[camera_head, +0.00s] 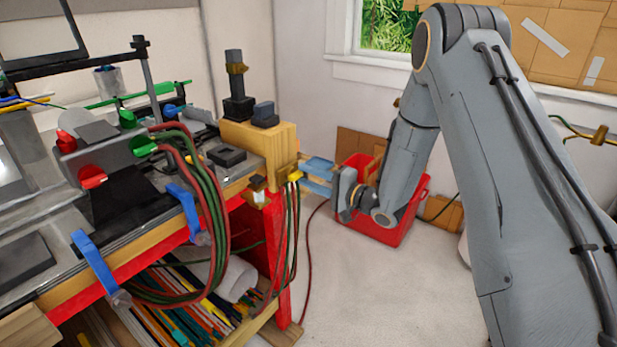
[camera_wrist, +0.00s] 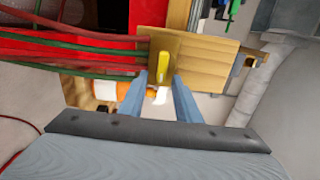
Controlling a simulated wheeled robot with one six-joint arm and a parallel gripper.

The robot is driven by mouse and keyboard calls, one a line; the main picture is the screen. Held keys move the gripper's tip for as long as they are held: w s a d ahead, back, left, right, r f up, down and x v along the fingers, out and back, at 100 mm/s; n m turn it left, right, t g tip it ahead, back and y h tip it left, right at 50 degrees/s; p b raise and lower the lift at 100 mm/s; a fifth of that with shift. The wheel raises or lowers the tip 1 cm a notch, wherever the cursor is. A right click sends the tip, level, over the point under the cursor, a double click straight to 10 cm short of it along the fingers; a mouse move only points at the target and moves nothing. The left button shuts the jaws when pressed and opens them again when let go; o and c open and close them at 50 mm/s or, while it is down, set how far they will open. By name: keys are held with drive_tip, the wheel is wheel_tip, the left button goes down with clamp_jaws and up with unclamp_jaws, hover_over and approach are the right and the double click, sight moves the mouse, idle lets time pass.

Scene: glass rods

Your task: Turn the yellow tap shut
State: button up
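The yellow tap (camera_wrist: 164,62) is a small yellow lever on a brass-coloured plate at the end of the workbench. It also shows in the head view (camera_head: 295,176), small, beside the red and green hoses. My gripper (camera_head: 303,172) reaches in from the right with its two blue fingers apart. In the wrist view my gripper (camera_wrist: 160,76) has its fingers on either side of the lever's lower end, with clear room between them. I cannot tell whether the fingertips reach the lever's depth; I see no contact. Nothing is held.
Red and green hoses (camera_head: 292,225) hang just left of the tap, and more hoses (camera_wrist: 75,45) run left in the wrist view. A wooden block (camera_head: 258,140) stands above on the bench. A red crate (camera_head: 393,228) sits on the floor behind my arm. The near floor is clear.

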drive_tip(key=b+v, duration=0.2)
drive_tip(key=v, duration=0.5)
drive_tip(key=shift+s+d, duration=0.3)
